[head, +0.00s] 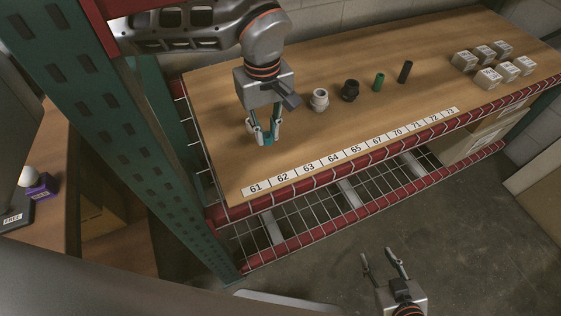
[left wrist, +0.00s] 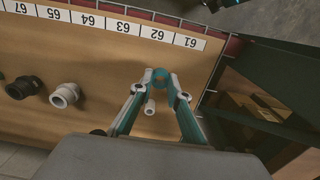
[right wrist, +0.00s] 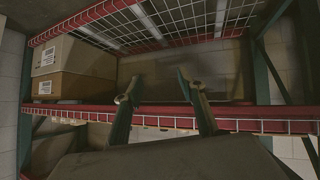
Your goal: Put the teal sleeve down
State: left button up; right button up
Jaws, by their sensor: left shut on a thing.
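My left gripper (head: 264,139) is over the left end of the wooden shelf top, pointing down behind labels 61 and 62. It is shut on the teal sleeve (left wrist: 162,79), which sits between the fingertips in the left wrist view. In the head view the fingers mostly hide the sleeve, and I cannot tell whether it touches the wood. A small white piece (left wrist: 150,107) shows between the fingers in the left wrist view. My right gripper (head: 385,262) is open and empty in front of the shelf, above the floor; its spread fingers show in the right wrist view (right wrist: 158,92).
A white fitting (head: 320,99), a black fitting (head: 350,90), a green cylinder (head: 379,82) and a black cylinder (head: 405,71) stand to the right. Several white boxes (head: 487,78) are farther right. Number labels (head: 309,171) line the front edge. A green post (head: 138,130) rises at the left.

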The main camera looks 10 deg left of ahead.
aim_at(269, 164)
pick_arm(q)
notch_tip(269, 164, down, 10)
jog(key=shift+f+b, duration=0.1)
jog(key=shift+b, duration=0.6)
jog(key=o, duration=0.8)
jog(key=shift+r+p, duration=0.9)
jog(key=shift+r, duration=5.25)
